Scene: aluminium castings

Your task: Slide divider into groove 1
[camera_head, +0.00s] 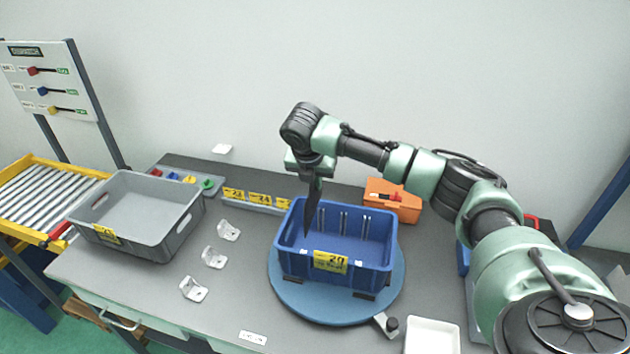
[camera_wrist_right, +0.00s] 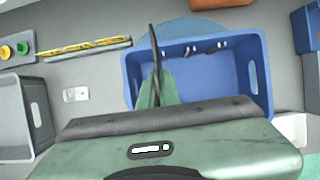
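A blue crate (camera_head: 362,265) with a yellow label stands on a round blue turntable (camera_head: 305,302). Vertical grooves show on its inner back wall. My right gripper (camera_head: 311,180) is above the crate's left part, pointing down. It is shut on a thin dark divider (camera_head: 310,208), held upright with its lower end inside the crate's left end. In the right wrist view the divider (camera_wrist_right: 154,52) is seen edge-on near the left wall of the crate (camera_wrist_right: 262,75). I cannot tell whether it sits in a groove. My left gripper is out of view.
A grey crate (camera_head: 165,243) stands at the left of the table. Several metal brackets (camera_head: 214,257) lie between the crates. An orange box (camera_head: 400,213) is behind right, and a white tray (camera_head: 432,336) is at the front right.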

